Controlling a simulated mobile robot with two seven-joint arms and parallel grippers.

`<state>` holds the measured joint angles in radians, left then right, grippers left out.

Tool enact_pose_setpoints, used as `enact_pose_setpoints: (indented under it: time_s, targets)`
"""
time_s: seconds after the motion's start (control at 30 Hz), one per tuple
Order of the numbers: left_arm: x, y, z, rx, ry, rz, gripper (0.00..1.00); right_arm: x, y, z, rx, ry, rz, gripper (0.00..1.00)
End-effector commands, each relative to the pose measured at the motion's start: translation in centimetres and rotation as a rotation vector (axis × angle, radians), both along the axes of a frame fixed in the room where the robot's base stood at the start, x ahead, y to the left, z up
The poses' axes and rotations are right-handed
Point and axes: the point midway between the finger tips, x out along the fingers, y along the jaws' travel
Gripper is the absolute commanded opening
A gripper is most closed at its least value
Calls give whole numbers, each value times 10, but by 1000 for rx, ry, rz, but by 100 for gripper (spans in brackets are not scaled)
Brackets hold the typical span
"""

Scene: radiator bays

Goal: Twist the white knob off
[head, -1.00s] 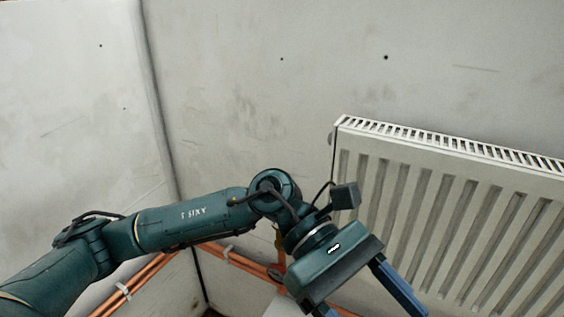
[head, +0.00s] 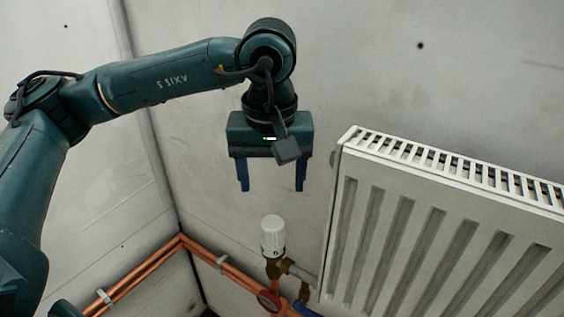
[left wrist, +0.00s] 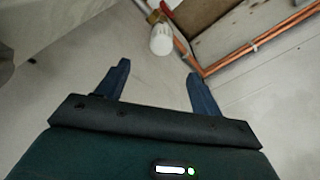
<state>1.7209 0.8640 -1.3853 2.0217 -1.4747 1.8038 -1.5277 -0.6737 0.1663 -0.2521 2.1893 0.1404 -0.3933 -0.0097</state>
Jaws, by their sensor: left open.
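The white knob (head: 272,235) stands upright on a brass valve (head: 273,267) beside the radiator's lower left corner in the head view. My left gripper (head: 271,188) is open and empty, pointing down, with its two blue fingers apart above the knob and not touching it. In the left wrist view the knob (left wrist: 161,40) shows beyond the fingertips, between the lines of the two fingers (left wrist: 156,70). My right gripper is in neither view.
The white radiator (head: 450,220) stands close to the right of the valve. The wall (head: 330,70) above the knob is clear.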

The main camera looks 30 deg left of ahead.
Motion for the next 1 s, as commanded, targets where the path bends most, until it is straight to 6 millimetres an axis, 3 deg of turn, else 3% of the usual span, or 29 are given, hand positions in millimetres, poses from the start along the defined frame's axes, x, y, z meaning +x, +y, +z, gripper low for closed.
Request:
enact_pose_setpoints:
  time_s: [0.6,0.8,1.0]
  targets:
    - [10,6,-105,-2,5,0,66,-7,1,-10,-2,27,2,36]
    - [12,6,-123,-2,4,0,66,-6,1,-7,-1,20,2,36]
    - [13,6,-128,-3,2,0,66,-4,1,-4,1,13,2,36]
